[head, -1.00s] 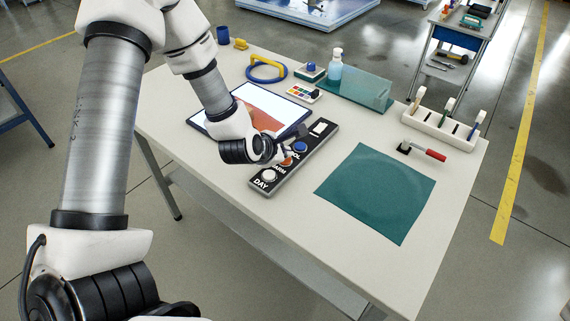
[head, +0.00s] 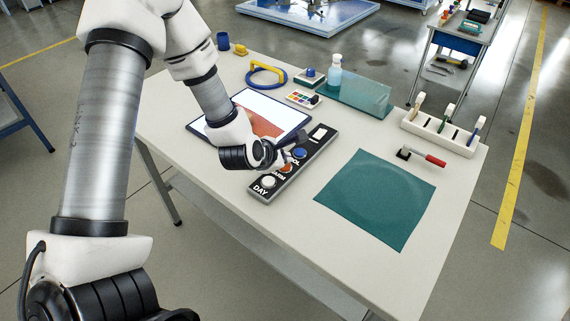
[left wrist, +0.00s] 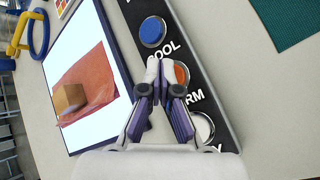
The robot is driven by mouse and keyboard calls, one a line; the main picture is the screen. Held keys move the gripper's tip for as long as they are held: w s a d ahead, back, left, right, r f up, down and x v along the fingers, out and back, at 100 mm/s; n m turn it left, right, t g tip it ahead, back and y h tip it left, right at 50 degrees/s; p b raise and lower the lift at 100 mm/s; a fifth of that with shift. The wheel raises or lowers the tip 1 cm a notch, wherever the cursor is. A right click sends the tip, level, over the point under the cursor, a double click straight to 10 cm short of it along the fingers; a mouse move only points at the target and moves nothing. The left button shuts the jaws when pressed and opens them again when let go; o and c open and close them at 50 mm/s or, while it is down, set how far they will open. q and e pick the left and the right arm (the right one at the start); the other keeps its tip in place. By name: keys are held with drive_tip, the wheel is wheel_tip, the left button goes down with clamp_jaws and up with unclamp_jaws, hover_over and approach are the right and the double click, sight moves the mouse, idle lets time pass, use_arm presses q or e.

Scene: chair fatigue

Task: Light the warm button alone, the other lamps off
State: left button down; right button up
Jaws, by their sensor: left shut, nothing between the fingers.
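A black button panel (head: 257,194) lies on the table. It has a white DAY button (head: 269,181), an orange WARM button (head: 287,168), a blue COOL button (head: 300,152) and a white rectangular piece (head: 319,132) at the far end. My left gripper (head: 291,151) is shut and empty over the panel, close to the orange button. In the left wrist view its fingertips (left wrist: 163,68) lie beside the orange button (left wrist: 181,73) and partly cover it; I cannot tell whether they touch it. I cannot clearly tell which buttons are lit. My right gripper is out of view.
A bright white board (head: 262,104) with an orange picture lies behind my gripper. A green mat (head: 375,200) lies to the right. A red-handled tool (head: 428,157), a white rack (head: 440,133), a spray bottle (head: 335,72) and a blue ring (head: 262,85) stand farther back.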

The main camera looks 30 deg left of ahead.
use_arm(q)
drive_tip(key=shift+f+b, duration=0.5)
drive_tip(key=shift+b, duration=0.15)
drive_tip(key=shift+r, duration=0.5)
wheel_tip(320, 180, up, 6)
drive_tip(key=p, duration=0.4)
drive_tip(key=shift+r+p, duration=0.1)
drive_tip(key=shift+p, duration=0.25)
